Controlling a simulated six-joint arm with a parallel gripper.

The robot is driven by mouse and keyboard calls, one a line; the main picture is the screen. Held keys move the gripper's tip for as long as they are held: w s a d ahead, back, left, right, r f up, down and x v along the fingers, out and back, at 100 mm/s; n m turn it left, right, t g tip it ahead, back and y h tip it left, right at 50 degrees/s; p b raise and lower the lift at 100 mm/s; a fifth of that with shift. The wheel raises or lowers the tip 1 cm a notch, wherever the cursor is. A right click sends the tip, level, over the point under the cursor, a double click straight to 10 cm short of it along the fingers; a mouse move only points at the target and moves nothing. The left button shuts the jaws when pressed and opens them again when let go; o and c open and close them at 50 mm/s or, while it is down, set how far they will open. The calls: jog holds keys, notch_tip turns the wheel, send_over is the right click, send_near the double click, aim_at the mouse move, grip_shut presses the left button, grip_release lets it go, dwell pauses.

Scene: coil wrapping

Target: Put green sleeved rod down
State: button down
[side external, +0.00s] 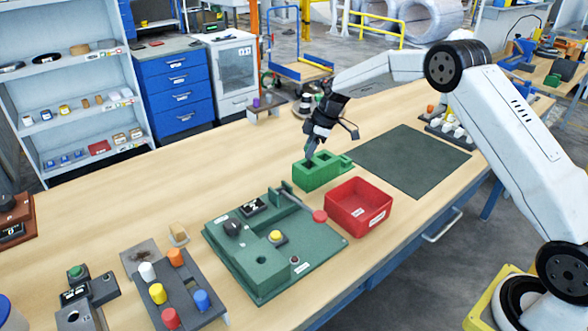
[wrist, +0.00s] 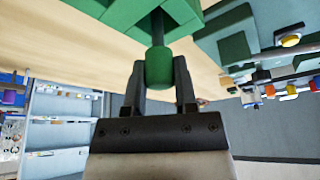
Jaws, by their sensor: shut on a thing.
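The green sleeved rod shows in the wrist view as a green sleeve (wrist: 159,70) on a thin dark rod (wrist: 157,27). My gripper (wrist: 158,66) is shut on the sleeve, one finger on each side. The dark rod runs from the sleeve toward the green block (wrist: 188,14). In the side view my gripper (side external: 311,154) points down at the open top of the green block (side external: 318,181). The rod is not clear there, and I cannot tell how deep it sits in the block.
A red bin (side external: 358,205) stands close in front of the green block. A green fixture board (side external: 262,285) with knobs lies to the left. A dark mat (side external: 415,160) to the right is empty. A rack of coloured pegs (side external: 188,298) stands at the front left.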

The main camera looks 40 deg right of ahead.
aim_at(310, 161)
jog(key=shift+f, duration=1.5)
jog(key=shift+f, duration=0.35)
jog(key=shift+s+f, duration=0.15)
jog(key=shift+f, duration=0.25)
jog(key=shift+c, duration=2)
grip_release()
jog(key=shift+r, duration=0.55)
jog(key=v, duration=1.2)
jog(key=shift+r, duration=0.15)
